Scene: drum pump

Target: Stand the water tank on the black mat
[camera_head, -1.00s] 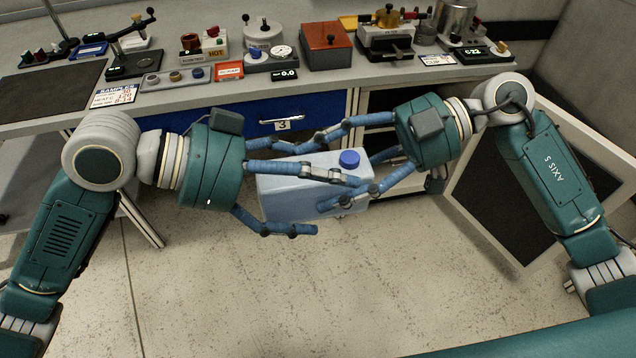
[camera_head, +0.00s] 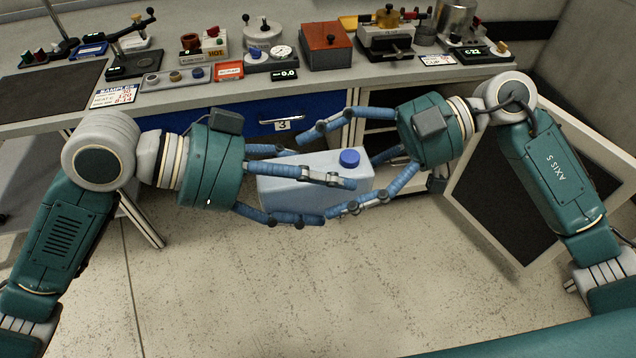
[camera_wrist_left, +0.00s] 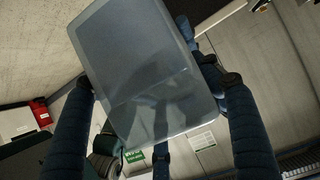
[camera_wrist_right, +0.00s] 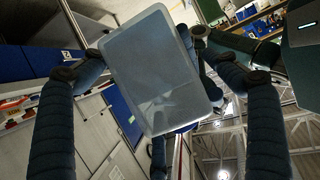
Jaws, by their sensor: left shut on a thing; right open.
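The water tank (camera_head: 300,165) is a translucent pale blue box with a blue cap. It is held in the air in front of the bench, cap side up and slightly tilted in the head view. My left gripper (camera_head: 318,198) is shut on the tank from the left. My right gripper (camera_head: 322,174) is open, its fingers spread around the tank's right end. The tank fills the middle of the left wrist view (camera_wrist_left: 140,75) and the right wrist view (camera_wrist_right: 155,70). The black mat (camera_head: 48,86) lies bare on the bench at the far left.
The grey bench (camera_head: 190,98) carries several devices along its back. A sample card (camera_head: 114,96) and a small tray with knobs (camera_head: 175,78) are right of the mat. An open cabinet door (camera_head: 520,200) stands at right. The floor in front is clear.

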